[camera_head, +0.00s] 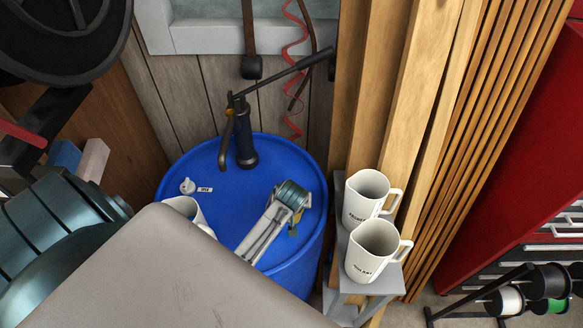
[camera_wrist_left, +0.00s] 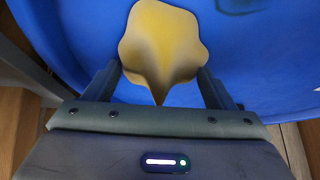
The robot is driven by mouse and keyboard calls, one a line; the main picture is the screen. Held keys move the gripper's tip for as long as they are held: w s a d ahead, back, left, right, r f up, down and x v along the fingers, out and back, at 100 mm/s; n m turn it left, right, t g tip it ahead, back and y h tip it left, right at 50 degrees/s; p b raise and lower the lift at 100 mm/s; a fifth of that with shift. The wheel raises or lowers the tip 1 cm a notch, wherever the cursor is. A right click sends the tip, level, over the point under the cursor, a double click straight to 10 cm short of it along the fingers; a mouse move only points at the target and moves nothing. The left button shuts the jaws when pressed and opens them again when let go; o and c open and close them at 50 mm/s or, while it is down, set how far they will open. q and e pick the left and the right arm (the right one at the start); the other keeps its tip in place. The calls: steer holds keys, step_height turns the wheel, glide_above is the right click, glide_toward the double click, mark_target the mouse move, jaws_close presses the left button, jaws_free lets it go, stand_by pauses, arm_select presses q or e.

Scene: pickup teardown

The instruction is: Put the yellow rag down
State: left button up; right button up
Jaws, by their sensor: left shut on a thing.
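The yellow rag (camera_wrist_left: 162,45) is a lobed, bunched cloth in the left wrist view. My left gripper (camera_wrist_left: 161,78) is shut on it, with one dark finger on each side. Behind the rag is the blue top of a drum (camera_head: 225,200). In the head view my left gripper (camera_head: 297,214) is over the right part of the drum top, and only a small yellow bit of the rag (camera_head: 293,230) shows beside it. I cannot tell whether the rag touches the drum top. My right gripper is not in view.
A dark hand pump (camera_head: 244,148) stands at the drum's back. Two white mugs (camera_head: 367,198) (camera_head: 373,250) stand on a grey stand (camera_head: 385,284) right of the drum.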

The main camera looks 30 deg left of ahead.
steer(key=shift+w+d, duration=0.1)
arm_select(q)
steer(key=shift+f, duration=0.15)
steer(key=o, duration=0.9)
steer(key=shift+o, duration=0.2)
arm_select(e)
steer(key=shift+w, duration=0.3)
arm_select(q)
steer(key=shift+s+d+r+b, duration=0.2)
steer(key=shift+r+b, duration=0.1)
steer(key=shift+r, duration=0.2)
steer(key=b+v, duration=0.3)
steer(key=v, duration=0.8)
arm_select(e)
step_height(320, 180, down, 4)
